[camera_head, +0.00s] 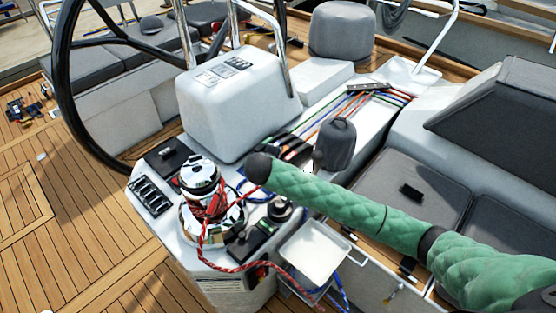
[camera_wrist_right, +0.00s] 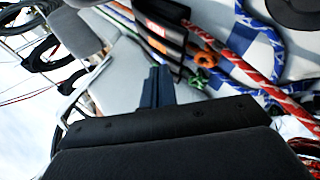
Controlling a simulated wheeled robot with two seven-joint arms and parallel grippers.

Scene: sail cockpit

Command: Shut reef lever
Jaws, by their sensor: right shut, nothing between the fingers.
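In the right wrist view, my right gripper (camera_wrist_right: 160,78) has its two dark blue fingers pressed together, with nothing between them. Just beyond the fingertips is a black lever (camera_wrist_right: 176,20) with a red label, over several coloured ropes. It looks tilted up from the ropes, but I cannot tell its exact angle or whether the fingers touch it. In the head view, black lever parts (camera_head: 290,143) show behind my green right arm, where the coloured ropes end. Which one is the reef lever is unclear. My right fingers are not clear there. My left gripper is out of view.
A chrome winch (camera_head: 205,210) wrapped in red rope stands left of my arm. A dark grey covered winch (camera_head: 337,145) stands just behind it. A white pedestal (camera_head: 235,100) and a steering wheel (camera_head: 65,90) are at the upper left. A white tray (camera_head: 315,252) is at the front.

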